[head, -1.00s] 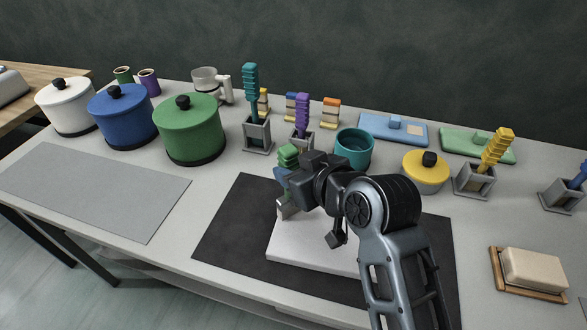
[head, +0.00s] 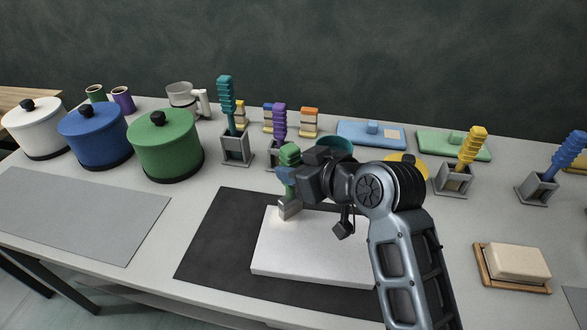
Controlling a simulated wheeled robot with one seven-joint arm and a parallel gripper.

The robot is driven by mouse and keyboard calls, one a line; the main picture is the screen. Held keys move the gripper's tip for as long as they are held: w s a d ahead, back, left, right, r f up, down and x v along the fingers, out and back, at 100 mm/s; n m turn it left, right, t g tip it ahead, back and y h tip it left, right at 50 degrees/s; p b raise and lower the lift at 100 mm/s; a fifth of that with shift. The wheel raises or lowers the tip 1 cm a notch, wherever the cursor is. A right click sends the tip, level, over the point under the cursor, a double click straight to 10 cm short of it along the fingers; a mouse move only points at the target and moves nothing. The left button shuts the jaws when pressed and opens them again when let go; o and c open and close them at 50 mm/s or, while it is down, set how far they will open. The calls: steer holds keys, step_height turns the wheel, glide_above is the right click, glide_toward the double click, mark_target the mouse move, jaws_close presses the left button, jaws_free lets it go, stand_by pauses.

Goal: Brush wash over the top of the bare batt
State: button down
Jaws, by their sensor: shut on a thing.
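The batt (head: 310,257) is a flat white slab lying on a dark mat in the head view. Its right part is partly hidden by my arm. My gripper (head: 291,180) is shut on a brush with a green handle (head: 289,153). The brush stands nearly upright, with its grey lower end (head: 289,208) over the far left part of the batt. The brush tip is at or just above the top face; I cannot tell whether it touches. No wash marks can be made out clearly on the batt.
The dark mat (head: 215,245) surrounds the batt. Green (head: 165,147), blue (head: 95,137) and white (head: 33,130) lidded pots stand left. Holders with teal (head: 227,105), purple (head: 279,122), yellow (head: 474,147) and blue (head: 568,152) brushes stand behind and right. A teal pot (head: 335,144) is partly hidden.

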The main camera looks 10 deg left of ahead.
steer(key=shift+s, duration=0.1)
steer(key=s+a+p, duration=0.1)
steer(key=s+a, duration=0.2)
steer(key=shift+s+a+p, duration=0.2)
steer(key=shift+s+p, duration=0.1)
steer(key=shift+p, duration=0.1)
steer(key=s+p, duration=0.2)
steer(key=s, duration=0.3)
stand_by(0.6)
steer(key=shift+w+d, duration=0.1)
steer(key=shift+w+d+b, duration=0.5)
steer(key=shift+w+d, duration=1.55)
steer(key=shift+w, duration=0.1)
